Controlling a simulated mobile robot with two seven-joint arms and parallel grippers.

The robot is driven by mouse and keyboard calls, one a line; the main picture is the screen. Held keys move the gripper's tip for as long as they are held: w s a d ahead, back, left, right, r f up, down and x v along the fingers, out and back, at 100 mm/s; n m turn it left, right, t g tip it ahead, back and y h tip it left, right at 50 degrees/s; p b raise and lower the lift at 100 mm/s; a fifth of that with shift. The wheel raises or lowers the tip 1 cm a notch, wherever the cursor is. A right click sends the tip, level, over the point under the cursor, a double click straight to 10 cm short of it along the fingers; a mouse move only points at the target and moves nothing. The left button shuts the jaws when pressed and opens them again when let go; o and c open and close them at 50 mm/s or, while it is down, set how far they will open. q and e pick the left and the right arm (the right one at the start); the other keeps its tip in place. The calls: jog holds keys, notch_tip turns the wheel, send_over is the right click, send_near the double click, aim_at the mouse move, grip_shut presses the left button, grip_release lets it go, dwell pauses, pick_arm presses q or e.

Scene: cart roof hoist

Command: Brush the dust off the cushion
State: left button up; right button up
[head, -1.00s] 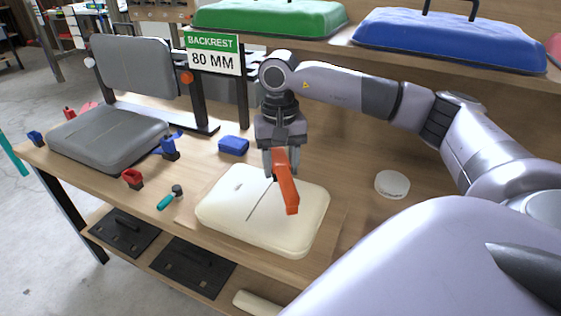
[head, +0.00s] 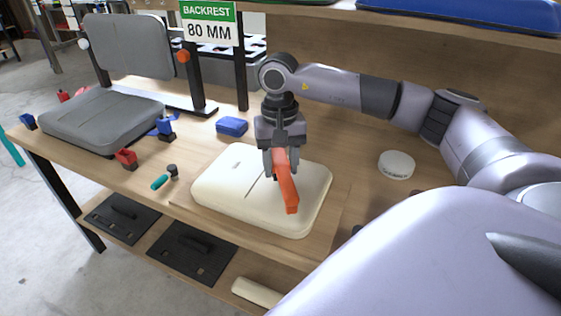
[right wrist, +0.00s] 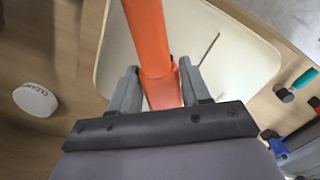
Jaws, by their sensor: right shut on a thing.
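The cream cushion (head: 222,197) lies flat on the wooden bench. A thin dark line and a small pale grey mark show on its top; I cannot tell whether either is dust. My right gripper (head: 281,165) is over the cushion and shut on an orange tool (head: 288,190), which I take for the brush. The tool slants down toward the cushion's front right; whether it touches is unclear. The right wrist view shows the orange tool (right wrist: 150,50) between the fingers (right wrist: 160,90), with the cushion (right wrist: 240,60) behind. My left gripper is not in view.
A round white tin (head: 397,164) stands right of the cushion. A blue block (head: 232,126), a small teal-handled tool (head: 160,182), clamps (head: 126,159) and a grey seat pad (head: 100,120) are on the left. A shelf (head: 420,25) spans above the back.

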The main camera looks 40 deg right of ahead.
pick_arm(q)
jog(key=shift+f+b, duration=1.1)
pick_arm(e)
jog(key=shift+f, duration=1.3)
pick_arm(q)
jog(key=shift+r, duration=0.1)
pick_arm(e)
jog(key=shift+w+a, duration=0.1)
